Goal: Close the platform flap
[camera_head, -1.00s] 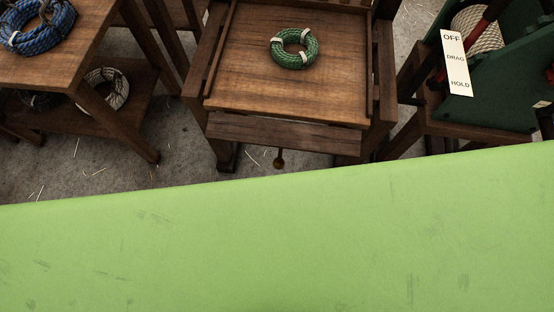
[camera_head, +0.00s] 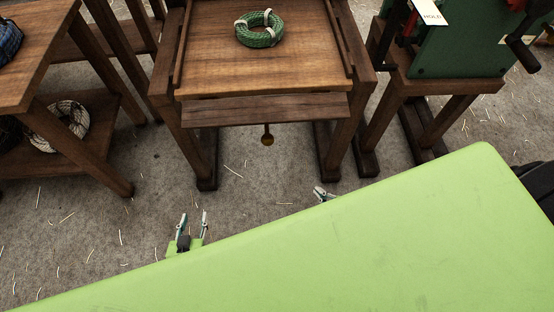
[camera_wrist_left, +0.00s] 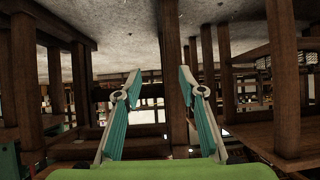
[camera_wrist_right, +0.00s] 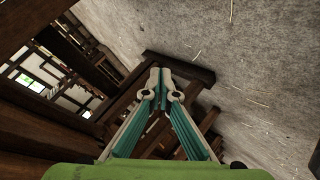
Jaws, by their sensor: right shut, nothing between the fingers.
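The wooden platform (camera_head: 300,72) stands in the upper middle of the head view with a coil of green rope (camera_head: 262,38) on it. Its flap (camera_head: 265,110) is a dark board along the front edge, sloping outward and down. A small round knob (camera_head: 267,139) hangs below the flap. My left gripper (camera_head: 192,218) is open and empty, low in front of the platform and to its left. In the left wrist view its fingers (camera_wrist_left: 160,84) are spread apart. My right gripper (camera_head: 318,190) is shut and empty, partly hidden by my green body; its fingertips (camera_wrist_right: 161,78) meet in the right wrist view.
A wooden shelf (camera_head: 60,60) with rope coils stands on the left. A green machine (camera_head: 465,45) with a crank stands on a wooden stand at the right. The platform's legs reach the grey floor (camera_head: 130,220), strewn with fibre scraps. My green body fills the bottom.

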